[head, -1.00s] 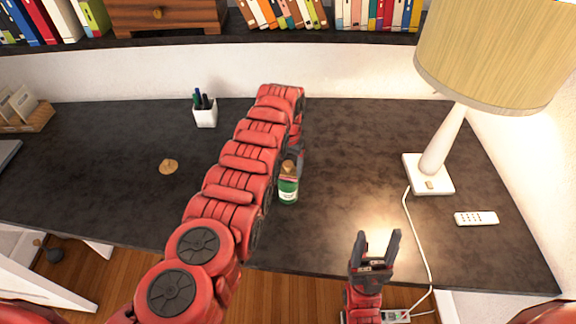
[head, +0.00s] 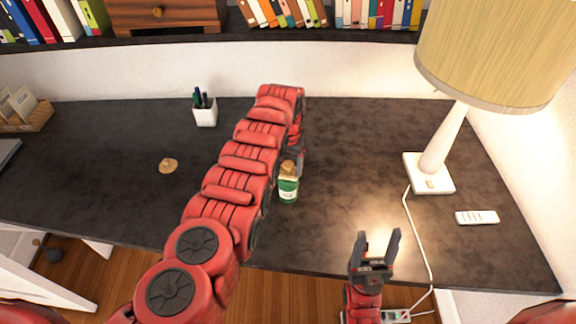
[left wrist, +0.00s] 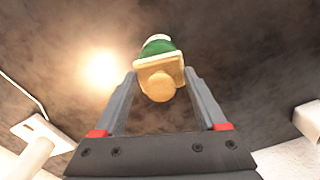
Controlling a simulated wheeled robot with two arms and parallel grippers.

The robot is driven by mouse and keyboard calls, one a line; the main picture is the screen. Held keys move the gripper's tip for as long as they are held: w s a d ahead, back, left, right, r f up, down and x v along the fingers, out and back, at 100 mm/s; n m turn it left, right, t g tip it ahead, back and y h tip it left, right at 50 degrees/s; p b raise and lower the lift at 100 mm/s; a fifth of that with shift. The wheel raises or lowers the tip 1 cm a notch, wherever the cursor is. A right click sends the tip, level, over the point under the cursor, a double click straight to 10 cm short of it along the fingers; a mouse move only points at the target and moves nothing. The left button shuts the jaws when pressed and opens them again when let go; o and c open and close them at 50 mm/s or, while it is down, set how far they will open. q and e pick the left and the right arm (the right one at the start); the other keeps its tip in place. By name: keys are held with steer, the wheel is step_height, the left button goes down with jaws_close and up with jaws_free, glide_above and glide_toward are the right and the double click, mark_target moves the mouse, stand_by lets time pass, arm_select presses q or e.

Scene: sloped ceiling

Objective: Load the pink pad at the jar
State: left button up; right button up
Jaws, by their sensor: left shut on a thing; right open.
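A green jar (head: 288,190) with a pale label and a tan stopper is over the middle of the dark desk, beside my left forearm. My left gripper (head: 295,165) is shut on the jar, partly hidden by my arm. In the left wrist view my left gripper's fingers (left wrist: 160,95) lie on either side of the jar's tan stopper (left wrist: 160,78). I cannot tell whether the jar's base touches the desk. My right gripper (head: 376,247) is open and empty at the desk's front edge. I see no pink pad in these frames.
The dark desk (head: 350,150) is clear between the jar and the lamp (head: 430,172). A white remote (head: 477,217) lies at right; a lamp cord (head: 418,235) runs over the front edge. A pen cup (head: 205,115) and a tan disc (head: 168,166) are at left.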

mark_target(288, 164)
arm_select(q)
steer(key=shift+r, duration=0.1)
stand_by(0.3)
step_height(288, 164, up, 5)
steer(key=p, duration=0.5)
steer(key=shift+r+p, duration=0.65)
steer(key=shift+r, duration=0.3)
